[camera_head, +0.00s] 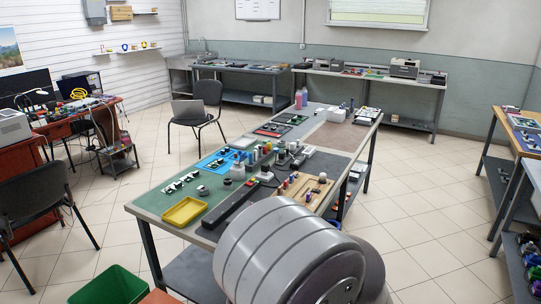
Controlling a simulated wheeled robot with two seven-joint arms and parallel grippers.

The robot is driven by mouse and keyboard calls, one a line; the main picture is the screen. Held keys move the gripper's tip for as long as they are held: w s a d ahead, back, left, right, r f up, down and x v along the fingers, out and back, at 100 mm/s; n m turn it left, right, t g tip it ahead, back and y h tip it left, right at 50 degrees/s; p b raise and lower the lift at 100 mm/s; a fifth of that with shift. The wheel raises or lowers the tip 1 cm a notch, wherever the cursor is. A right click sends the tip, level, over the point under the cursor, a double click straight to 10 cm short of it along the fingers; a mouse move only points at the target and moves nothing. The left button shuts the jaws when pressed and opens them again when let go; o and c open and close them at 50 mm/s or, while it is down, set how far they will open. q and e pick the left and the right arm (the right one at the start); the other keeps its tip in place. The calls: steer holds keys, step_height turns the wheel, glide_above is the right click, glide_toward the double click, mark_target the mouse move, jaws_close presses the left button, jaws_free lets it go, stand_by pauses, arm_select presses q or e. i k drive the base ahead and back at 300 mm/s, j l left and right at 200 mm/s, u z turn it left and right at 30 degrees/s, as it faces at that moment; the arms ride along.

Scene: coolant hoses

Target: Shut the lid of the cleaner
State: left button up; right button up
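I cannot make out the cleaner or its lid for certain. A grey box-shaped machine (404,68) stands on the far bench at the back right; it is too small to tell whether it is the cleaner or has a lid. A pale box-shaped device (13,126) sits on the red desk at the left edge, partly cut off by the frame. Neither of my grippers shows. A large grey ribbed rounded shape fills the bottom middle and hides part of the near workbench.
The near workbench (148,209) holds a yellow tray (185,212) and many small parts. Black chairs (197,108) (34,196) stand at the left. A green bin (108,286) is at bottom left. Tiled floor (420,190) is open to the right, before the right-hand benches.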

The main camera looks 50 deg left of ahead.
mark_target(243, 156)
steer(key=i+u, duration=0.25)
steer(key=i, duration=0.3)
steer(key=i+u, duration=0.25)
steer(key=i, duration=0.25)
steer(key=i+l+u, duration=0.25)
steer(key=i, duration=0.3)
steer(key=i+u, duration=0.8)
steer(key=i+l+u, duration=0.2)
steer(key=u, duration=0.2)
steer(key=i+u, duration=0.15)
steer(key=u, duration=0.3)
steer(key=i+u, duration=0.2)
steer(key=u, duration=0.2)
steer(key=i+u, duration=0.15)
steer(key=u, duration=0.3)
steer(key=i+l+u, duration=0.15)
steer(key=u, duration=0.3)
steer(key=i+l+u, duration=0.1)
steer(key=u, duration=0.3)
steer(key=i+l+u, duration=0.1)
steer(key=l+u, duration=0.2)
steer(key=u, duration=0.15)
steer(key=i+l+u, duration=0.2)
steer(key=k+j, duration=0.05)
steer(key=k, duration=0.05)
